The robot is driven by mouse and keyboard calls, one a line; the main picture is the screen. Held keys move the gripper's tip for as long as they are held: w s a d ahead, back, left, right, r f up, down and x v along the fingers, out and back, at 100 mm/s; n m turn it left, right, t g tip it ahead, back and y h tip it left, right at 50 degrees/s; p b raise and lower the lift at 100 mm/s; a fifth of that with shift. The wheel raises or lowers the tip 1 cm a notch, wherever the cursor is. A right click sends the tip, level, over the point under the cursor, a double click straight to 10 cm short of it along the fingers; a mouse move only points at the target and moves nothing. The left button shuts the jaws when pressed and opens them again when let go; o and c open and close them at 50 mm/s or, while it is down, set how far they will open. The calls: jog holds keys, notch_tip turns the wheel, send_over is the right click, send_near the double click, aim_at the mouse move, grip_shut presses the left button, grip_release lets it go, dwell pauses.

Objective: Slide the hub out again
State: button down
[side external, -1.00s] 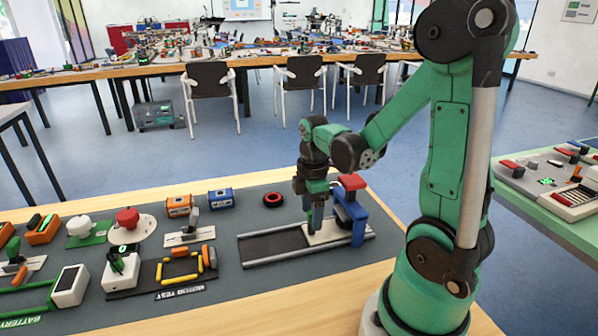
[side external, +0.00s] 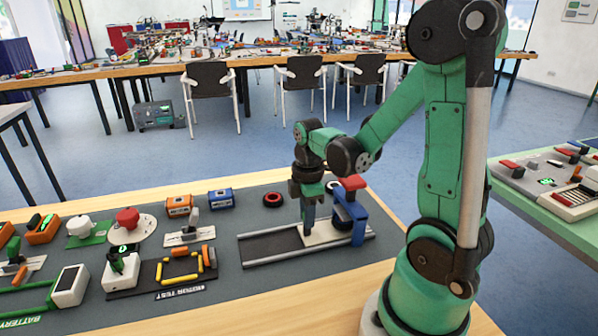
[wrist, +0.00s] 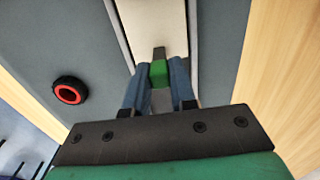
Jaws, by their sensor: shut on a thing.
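A pale sled plate (side external: 316,237) sits on a dark rail track (side external: 272,246), partly under a blue press frame (side external: 359,222) with a red top (side external: 352,182). A dark round part, perhaps the hub, shows inside the frame (side external: 343,214); the frame and my arm partly hide it. My gripper (side external: 308,228) points down at the left part of the sled. In the wrist view my gripper (wrist: 158,78) is shut on a small green grip (wrist: 158,72) with a dark tab above it, over the pale plate (wrist: 152,22). The hub cannot be made out in the wrist view.
A black wheel with a red rim (side external: 272,199) lies on the grey mat, left of my gripper; it also shows in the wrist view (wrist: 70,90). The track is clear to the left. Orange (side external: 179,206) and blue (side external: 221,198) boxes and a lever block (side external: 191,232) stand further left.

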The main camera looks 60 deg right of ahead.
jog(key=shift+w+a, duration=3.85)
jog(key=shift+w, duration=0.05)
jog(key=c, duration=0.6)
grip_release()
jog(key=shift+c, duration=0.2)
notch_tip(320, 180, up, 7)
jog(key=shift+s, duration=0.1)
jog(key=s+a+r+m+t, duration=0.2)
jog(key=s+a+m+t, duration=0.2)
jog(key=m+t, duration=0.3)
jog(key=shift+s+a+r+m, duration=0.25)
jog(key=shift+a+m, duration=0.3)
jog(key=shift+m, duration=0.45)
